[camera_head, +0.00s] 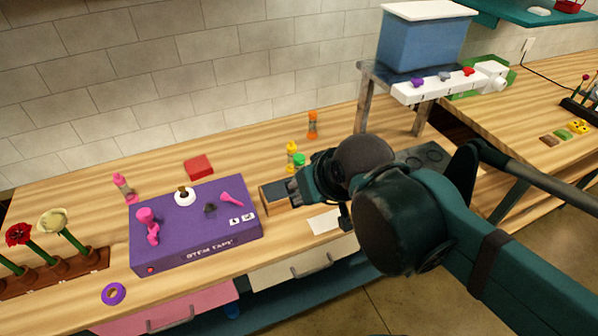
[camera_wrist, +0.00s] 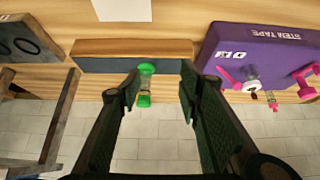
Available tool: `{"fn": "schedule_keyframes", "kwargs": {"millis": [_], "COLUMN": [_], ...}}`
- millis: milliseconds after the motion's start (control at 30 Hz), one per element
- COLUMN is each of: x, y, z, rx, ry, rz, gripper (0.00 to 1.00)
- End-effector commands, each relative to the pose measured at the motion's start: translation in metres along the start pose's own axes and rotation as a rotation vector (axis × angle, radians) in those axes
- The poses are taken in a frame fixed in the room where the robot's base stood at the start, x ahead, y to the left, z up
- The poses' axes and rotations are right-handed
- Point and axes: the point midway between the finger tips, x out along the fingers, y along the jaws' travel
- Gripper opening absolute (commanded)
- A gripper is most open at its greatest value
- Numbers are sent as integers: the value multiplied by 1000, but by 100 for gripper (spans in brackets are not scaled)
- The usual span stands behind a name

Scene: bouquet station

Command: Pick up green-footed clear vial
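The green-footed clear vial (camera_wrist: 146,85) shows between my fingers in the wrist view, with green at both ends and a see-through, yellowish middle. In the head view only a green part (camera_head: 299,160) shows above my gripper; the rest is hidden. My gripper (camera_wrist: 160,75) is open, with its two dark fingers spread on either side of the vial in the picture. I see no clear contact. In the head view my gripper (camera_head: 306,181) is over the table, and its fingertips are partly hidden.
A wood-and-grey block (camera_wrist: 130,56) lies close by the vial. The purple stem tape box (camera_head: 195,228) stands left of my gripper. A yellow bottle (camera_head: 291,151) and an orange bottle (camera_head: 312,125) stand behind. A white card (camera_head: 324,221) lies near the front edge.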

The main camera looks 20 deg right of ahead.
Motion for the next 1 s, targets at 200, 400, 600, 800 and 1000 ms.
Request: {"fn": "schedule_keyframes", "kwargs": {"millis": [200,400,600,800,1000], "x": [-1,-12,-36,-59,-76], "y": [0,0,0,0,0], "z": [-1,-9,-26,-42,-54], "rx": [0,0,0,0,0], "ry": [0,0,0,0,0], "rz": [0,0,0,0,0], "gripper": [35,35,35,35,35]}}
